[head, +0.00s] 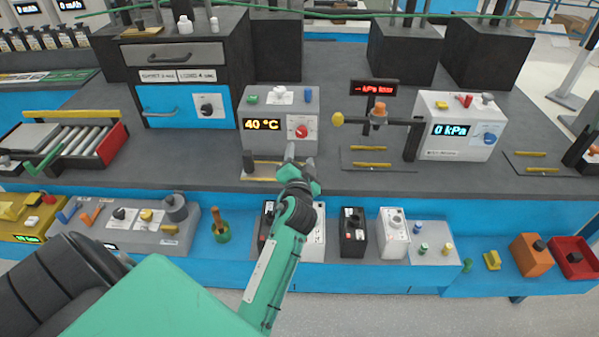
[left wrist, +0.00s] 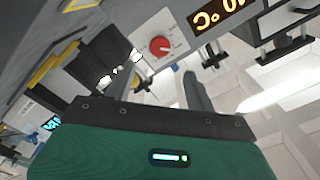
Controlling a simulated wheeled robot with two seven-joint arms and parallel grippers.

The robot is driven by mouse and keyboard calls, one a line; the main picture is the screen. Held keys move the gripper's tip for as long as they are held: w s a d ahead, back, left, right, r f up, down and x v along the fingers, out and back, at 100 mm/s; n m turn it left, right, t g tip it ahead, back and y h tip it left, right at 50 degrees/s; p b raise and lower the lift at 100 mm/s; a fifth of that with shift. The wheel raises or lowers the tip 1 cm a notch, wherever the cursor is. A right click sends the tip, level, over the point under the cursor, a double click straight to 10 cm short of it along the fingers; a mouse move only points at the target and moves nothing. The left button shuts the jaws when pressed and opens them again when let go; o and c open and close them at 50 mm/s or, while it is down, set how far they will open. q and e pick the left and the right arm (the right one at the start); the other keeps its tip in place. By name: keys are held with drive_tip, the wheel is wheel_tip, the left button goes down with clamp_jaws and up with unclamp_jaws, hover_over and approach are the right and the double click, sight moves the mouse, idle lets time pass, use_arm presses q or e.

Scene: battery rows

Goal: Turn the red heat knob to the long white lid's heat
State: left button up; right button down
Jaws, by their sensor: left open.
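The red heat knob (head: 301,132) is on the front of a light grey box (head: 283,148) whose display (head: 262,125) reads 40 °C. My left gripper (head: 300,158) is just in front of and below the knob, open and apart from it. In the left wrist view the red knob (left wrist: 159,46) shows beyond the gap between the fingers (left wrist: 158,75), with nothing between them. A small white piece (head: 279,96) lies on top of the box; I cannot tell whether it is the long white lid. My right gripper is not in view.
A blue-and-grey cabinet (head: 176,80) with a dial stands left of the box.

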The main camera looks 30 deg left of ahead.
use_arm(q)
drive_tip(key=v, duration=0.4)
drive_tip(key=shift+s+d+b, duration=0.2)
drive_tip(key=shift+s+b, duration=0.15)
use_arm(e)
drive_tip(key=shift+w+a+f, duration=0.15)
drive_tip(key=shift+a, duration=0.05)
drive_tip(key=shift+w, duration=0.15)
